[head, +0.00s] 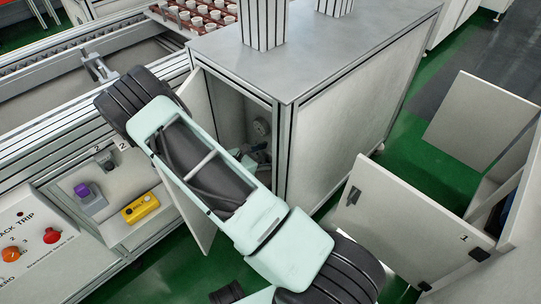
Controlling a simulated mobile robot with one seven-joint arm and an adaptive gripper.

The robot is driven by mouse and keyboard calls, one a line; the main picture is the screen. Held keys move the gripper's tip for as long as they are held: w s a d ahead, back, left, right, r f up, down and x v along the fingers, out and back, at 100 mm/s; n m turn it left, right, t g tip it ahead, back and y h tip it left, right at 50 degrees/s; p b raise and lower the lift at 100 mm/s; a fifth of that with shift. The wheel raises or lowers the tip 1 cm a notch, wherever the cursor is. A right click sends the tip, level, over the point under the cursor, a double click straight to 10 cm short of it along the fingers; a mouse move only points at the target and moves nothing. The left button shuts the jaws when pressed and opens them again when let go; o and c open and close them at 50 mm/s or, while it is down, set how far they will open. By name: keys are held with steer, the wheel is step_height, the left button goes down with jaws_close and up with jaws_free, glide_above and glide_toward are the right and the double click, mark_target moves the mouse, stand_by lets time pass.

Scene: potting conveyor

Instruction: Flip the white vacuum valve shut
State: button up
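The white vacuum valve cannot be made out in the head view. A grey cabinet (345,120) stands open at its front, with its pale door (200,110) swung out to the left. My gripper's fingers are not visible.
A conveyor (75,50) runs along the left, with a tray of white pots (190,20) at the back. A panel holds a yellow box (140,208), a purple-topped switch (88,195) and a red knob (52,236). Open pale doors (400,215) stand at right over green floor.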

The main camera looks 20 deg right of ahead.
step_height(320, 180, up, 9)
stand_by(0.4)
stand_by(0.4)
